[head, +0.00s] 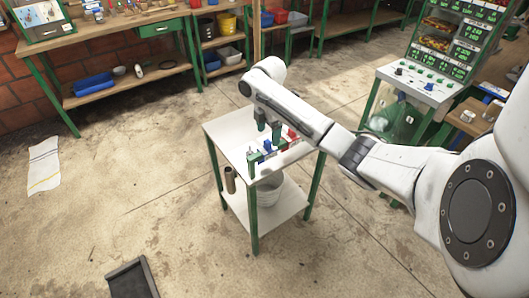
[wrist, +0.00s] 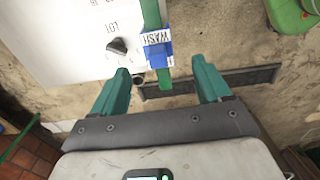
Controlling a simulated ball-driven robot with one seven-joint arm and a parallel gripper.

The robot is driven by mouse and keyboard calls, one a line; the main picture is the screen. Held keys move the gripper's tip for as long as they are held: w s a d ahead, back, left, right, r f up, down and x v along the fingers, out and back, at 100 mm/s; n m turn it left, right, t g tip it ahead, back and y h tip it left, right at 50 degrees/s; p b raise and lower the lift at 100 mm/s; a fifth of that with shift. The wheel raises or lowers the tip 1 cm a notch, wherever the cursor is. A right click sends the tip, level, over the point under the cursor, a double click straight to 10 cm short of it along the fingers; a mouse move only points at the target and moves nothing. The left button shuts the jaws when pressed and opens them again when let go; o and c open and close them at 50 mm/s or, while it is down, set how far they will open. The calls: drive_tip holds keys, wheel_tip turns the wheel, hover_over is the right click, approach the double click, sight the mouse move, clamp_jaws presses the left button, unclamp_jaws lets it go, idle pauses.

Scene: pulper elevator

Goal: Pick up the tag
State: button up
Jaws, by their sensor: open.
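A blue tag with a white label reading WASH (wrist: 157,48) hangs on a green bar (wrist: 151,12) in the wrist view. My gripper (wrist: 160,86) is open and empty, its two green fingers apart, with the tag ahead of and between them. The fingers do not appear to touch it. In the head view my gripper (head: 269,127) is over the small white-topped table (head: 228,130). A blue piece (head: 267,146) shows just below the fingers and a red piece (head: 292,133) to their right; I cannot read either from here.
A white panel (wrist: 75,40) with a LOT label and dark knob (wrist: 117,45) lies left of the tag. A grey bucket (head: 268,190) stands on the small table's lower shelf. A control console (head: 420,85) is at right, and a workbench (head: 100,35) at back left. The left floor is mostly clear.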

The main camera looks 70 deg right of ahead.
sight(267, 141)
drive_tip(key=shift+w+f+p, duration=0.15)
drive_tip(key=shift+f+p, duration=0.35)
drive_tip(key=shift+f, duration=3)
drive_tip(key=shift+c, duration=0.2)
drive_tip(key=c, duration=1.1)
